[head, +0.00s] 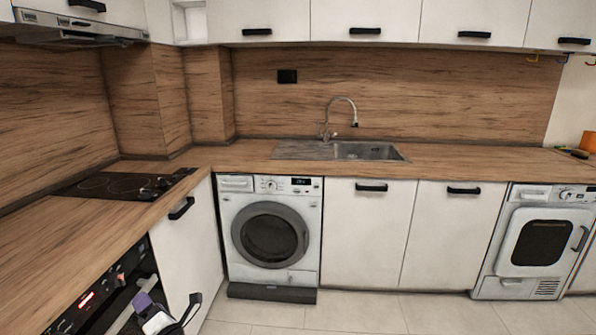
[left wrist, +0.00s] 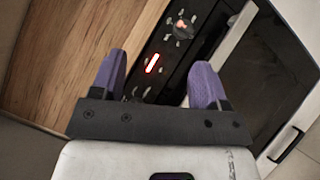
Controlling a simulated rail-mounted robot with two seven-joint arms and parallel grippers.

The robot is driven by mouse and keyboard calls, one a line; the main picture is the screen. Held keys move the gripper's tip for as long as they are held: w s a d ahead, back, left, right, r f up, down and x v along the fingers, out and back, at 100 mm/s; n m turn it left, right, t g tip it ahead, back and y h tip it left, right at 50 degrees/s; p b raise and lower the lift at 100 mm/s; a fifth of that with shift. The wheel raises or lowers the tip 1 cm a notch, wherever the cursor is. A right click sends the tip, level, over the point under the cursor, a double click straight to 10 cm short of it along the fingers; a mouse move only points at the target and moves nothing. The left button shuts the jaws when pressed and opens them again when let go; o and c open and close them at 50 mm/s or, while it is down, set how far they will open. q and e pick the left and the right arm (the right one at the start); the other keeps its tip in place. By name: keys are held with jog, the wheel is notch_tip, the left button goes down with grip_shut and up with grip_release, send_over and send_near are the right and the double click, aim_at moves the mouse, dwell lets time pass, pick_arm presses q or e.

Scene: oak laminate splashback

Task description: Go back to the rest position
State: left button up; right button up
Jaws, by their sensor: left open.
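My left gripper (head: 165,304) shows at the bottom left of the head view, in front of the oven. In the left wrist view the left gripper (left wrist: 158,70) has its two purple fingers spread apart, with nothing between them. Behind the fingers is the black control panel of the oven (left wrist: 180,25), with a lit red display and a knob. The oven (head: 88,297) also shows in the head view, partly hidden by my gripper. My right gripper is in neither view.
The wooden worktop (head: 80,235) with a black hob (head: 125,184) runs along the left. A sink (head: 365,151), a washing machine (head: 270,232) and a second front-loading machine (head: 540,240) line the back. White cabinets (head: 365,222) are shut. The tiled floor (head: 380,312) is clear.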

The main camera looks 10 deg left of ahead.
pick_arm(q)
jog(key=w+d+r+m+t+h, duration=0.4)
jog(key=d+r+m+t+h, duration=0.6)
jog(key=m+h, duration=0.65)
jog(key=s+d+r+m+g+h+p, duration=0.2)
jog(key=s+d+m+g+h, duration=0.25)
jog(key=m, duration=0.75)
jog(key=s+d+f+m+g+y+p, duration=0.1)
jog(key=s+d+f+m+g+p, duration=0.25)
jog(key=s, duration=1.05)
jog(key=s+d+f+m+g+y+p, duration=0.15)
jog(key=s+f+g+p, duration=0.45)
jog(key=s, duration=0.8)
jog(key=s+d+f+m+g+y+p, duration=0.1)
jog(key=s+d+f+m+g+p, duration=0.15)
jog(key=s+f+p, duration=0.75)
jog(key=s+r+p, duration=0.2)
jog(key=r+p, duration=1.4)
jog(key=r, duration=0.5)
jog(key=s+d+r+p, duration=0.1)
jog(key=r+p, duration=1.6)
jog(key=r, duration=0.4)
jog(key=shift+s+g+p, duration=0.3)
jog(key=shift+s+g, duration=0.05)
jog(key=shift+r, duration=0.1)
